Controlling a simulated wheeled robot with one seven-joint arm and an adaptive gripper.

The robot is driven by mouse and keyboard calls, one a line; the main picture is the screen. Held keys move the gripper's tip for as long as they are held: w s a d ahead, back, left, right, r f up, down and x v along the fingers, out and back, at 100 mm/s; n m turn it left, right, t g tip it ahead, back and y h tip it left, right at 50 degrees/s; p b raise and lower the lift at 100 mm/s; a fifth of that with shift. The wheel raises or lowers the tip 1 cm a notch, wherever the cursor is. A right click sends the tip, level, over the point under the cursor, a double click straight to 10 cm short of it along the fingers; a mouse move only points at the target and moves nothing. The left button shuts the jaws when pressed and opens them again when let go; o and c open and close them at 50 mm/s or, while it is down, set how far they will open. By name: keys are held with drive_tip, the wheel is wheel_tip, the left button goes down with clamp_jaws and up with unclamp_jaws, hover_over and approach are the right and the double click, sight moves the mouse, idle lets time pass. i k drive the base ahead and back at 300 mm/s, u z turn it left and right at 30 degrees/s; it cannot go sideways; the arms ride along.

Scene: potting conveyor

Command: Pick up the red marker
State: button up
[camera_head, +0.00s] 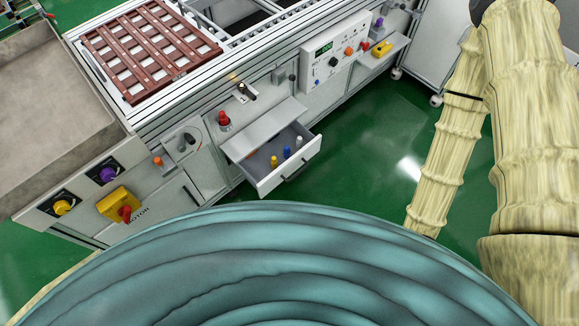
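An open white drawer (297,168) sticks out from the front of the conveyor machine. In it a yellow piece (274,161), a blue piece (287,152) and a white piece (299,142) stand in a row, like small upright markers. A small orange-red piece (251,155) shows at the drawer's left end, partly under the ledge; I cannot tell whether it is the red marker. My gripper is not in view; only cream-coloured links of my arm show at the right.
A grey ledge (262,130) covers the back of the drawer. A red knob (224,119) stands beside it. A yellow switch box (119,205) with a red knob is at lower left. A brown slatted tray (150,50) lies on the conveyor. Green floor (365,150) is clear right of the drawer.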

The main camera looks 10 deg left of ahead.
sight(223, 119)
drive_tip(key=u, duration=0.25)
drive_tip(key=k, duration=0.75)
drive_tip(key=u, duration=1.5)
drive_tip(key=i, duration=0.5)
drive_tip(key=z, duration=0.1)
